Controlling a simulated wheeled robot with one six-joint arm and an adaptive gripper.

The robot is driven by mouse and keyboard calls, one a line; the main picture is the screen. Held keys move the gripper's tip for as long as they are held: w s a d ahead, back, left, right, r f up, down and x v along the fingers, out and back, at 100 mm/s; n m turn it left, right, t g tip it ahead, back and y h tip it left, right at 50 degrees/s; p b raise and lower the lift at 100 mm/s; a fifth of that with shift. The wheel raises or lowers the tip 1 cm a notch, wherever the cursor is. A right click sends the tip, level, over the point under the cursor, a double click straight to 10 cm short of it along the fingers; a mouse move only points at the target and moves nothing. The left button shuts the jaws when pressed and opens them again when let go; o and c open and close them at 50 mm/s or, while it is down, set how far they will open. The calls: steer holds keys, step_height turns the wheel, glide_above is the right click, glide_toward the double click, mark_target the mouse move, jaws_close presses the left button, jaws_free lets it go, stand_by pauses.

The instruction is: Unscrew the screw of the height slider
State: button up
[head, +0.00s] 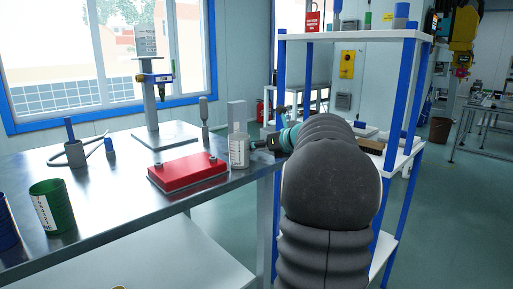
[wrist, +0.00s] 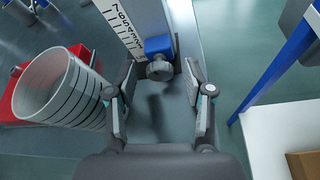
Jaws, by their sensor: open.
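The height slider's blue block (wrist: 157,46) sits on a grey post with a black-on-white scale (wrist: 124,25) in the wrist view. Its dark round screw knob (wrist: 161,70) sticks out of the block toward me. My gripper (wrist: 160,76) is open, with one finger left and one right of the knob. The fingers look apart from it; the remaining depth is hard to judge. In the head view, my gripper (head: 266,143) is at the table's right edge, near a grey post (head: 237,114). The slider and screw cannot be made out there.
A blue-posted shelf (head: 408,150) stands close on the right. The table's front middle (head: 130,205) is clear.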

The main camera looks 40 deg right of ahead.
jaws_close()
stand_by(0.4)
steer(key=n+h+b, duration=0.2)
steer(key=n+b, duration=0.1)
steer(key=shift+a+f, duration=0.2)
steer(key=shift+a, duration=0.05)
steer(key=n+h+b, duration=0.1)
steer(key=n+b, duration=0.1)
steer(key=b, duration=0.1)
steer(key=n+h+b, duration=0.1)
steer(key=b, duration=0.2)
steer(key=shift+a+f+n+t+h+b, duration=0.2)
steer(key=shift+n+t+h+b, duration=0.1)
steer(key=shift+n+t, duration=0.1)
steer(key=shift+r+n+h+b, duration=0.1)
steer(key=shift+n+h+b, duration=0.5)
steer(key=shift+n+b, duration=0.35)
steer(key=shift+a+n+t+h, duration=0.1)
steer(key=shift+n+t+h, duration=0.6)
steer(key=shift+n, duration=0.85)
